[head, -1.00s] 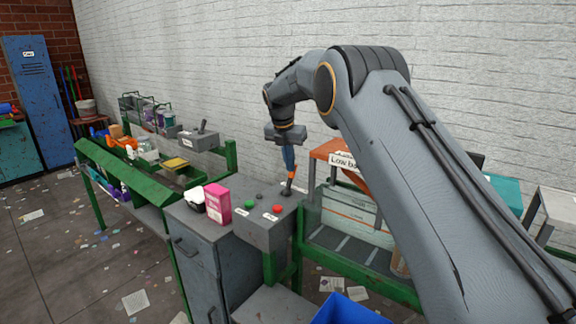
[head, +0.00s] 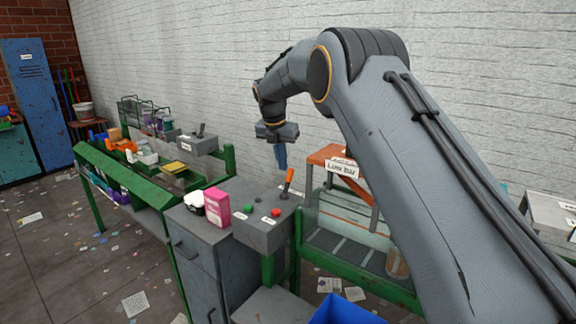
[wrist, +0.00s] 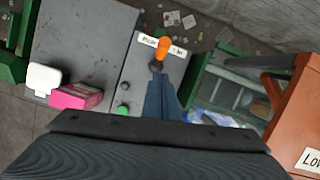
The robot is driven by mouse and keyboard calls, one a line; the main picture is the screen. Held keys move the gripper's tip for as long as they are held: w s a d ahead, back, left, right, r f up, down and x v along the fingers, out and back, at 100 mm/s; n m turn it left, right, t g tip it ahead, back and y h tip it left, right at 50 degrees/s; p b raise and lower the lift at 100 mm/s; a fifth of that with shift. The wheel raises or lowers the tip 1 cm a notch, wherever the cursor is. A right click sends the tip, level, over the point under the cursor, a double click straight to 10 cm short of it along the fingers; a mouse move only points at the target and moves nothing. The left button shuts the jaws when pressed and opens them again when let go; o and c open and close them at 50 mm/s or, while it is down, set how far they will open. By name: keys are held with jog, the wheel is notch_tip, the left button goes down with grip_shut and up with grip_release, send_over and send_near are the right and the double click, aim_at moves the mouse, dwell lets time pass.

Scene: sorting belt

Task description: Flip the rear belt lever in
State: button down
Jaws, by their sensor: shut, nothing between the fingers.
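The orange-handled lever (head: 288,178) stands on the grey control box (head: 262,236) and tilts slightly right in the head view. In the wrist view the orange handle (wrist: 164,48) lies just beyond the fingertips, beside a white label whose small text I cannot read surely. My gripper (head: 282,165) points down with its blue fingers shut and empty, just left of and above the handle. In the wrist view my gripper (wrist: 161,88) overlaps the lever's foot; whether it touches the lever is unclear. A second, dark lever (head: 201,130) stands on another grey box farther back.
Green button (head: 248,209) and red button (head: 276,212) sit on the control box. A pink box (head: 217,207) and white item (head: 193,200) stand left of it. An orange stand labelled "Low bay" (head: 330,154) is close on the right. The white wall is behind.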

notch_tip(320, 180, up, 8)
jog(key=w+d+b, duration=0.1)
jog(key=d+b, duration=0.1)
jog(key=shift+w+f, duration=0.15)
jog(key=shift+w, duration=0.2)
